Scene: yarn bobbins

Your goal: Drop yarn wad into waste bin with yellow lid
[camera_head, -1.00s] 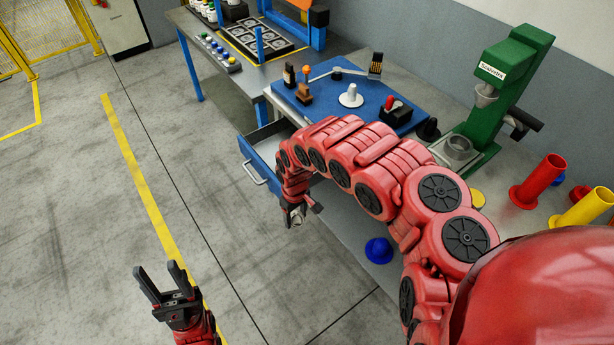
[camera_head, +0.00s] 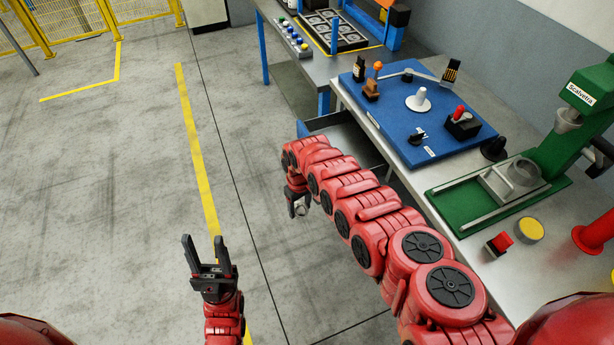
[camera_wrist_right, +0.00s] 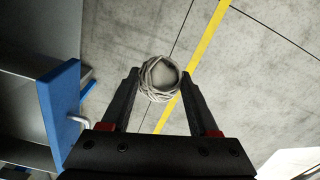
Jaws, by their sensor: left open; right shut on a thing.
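My right gripper (camera_head: 299,207) is shut on the yarn wad (camera_wrist_right: 158,78), a pale grey coiled ball held between the fingertips in the right wrist view. In the head view the yarn wad (camera_head: 301,210) is small and partly hidden by the fingers, hanging in front of the workbench over the floor. My left gripper (camera_head: 205,246) is open and empty, over the floor at the lower left. No waste bin with a yellow lid shows in either current view.
An open drawer (camera_head: 334,121) juts from the bench beside my right arm; its blue front (camera_wrist_right: 62,108) is close to the right gripper. A blue board (camera_head: 410,125) with several parts and a green press (camera_head: 574,150) stand on the bench. The grey floor at left is clear.

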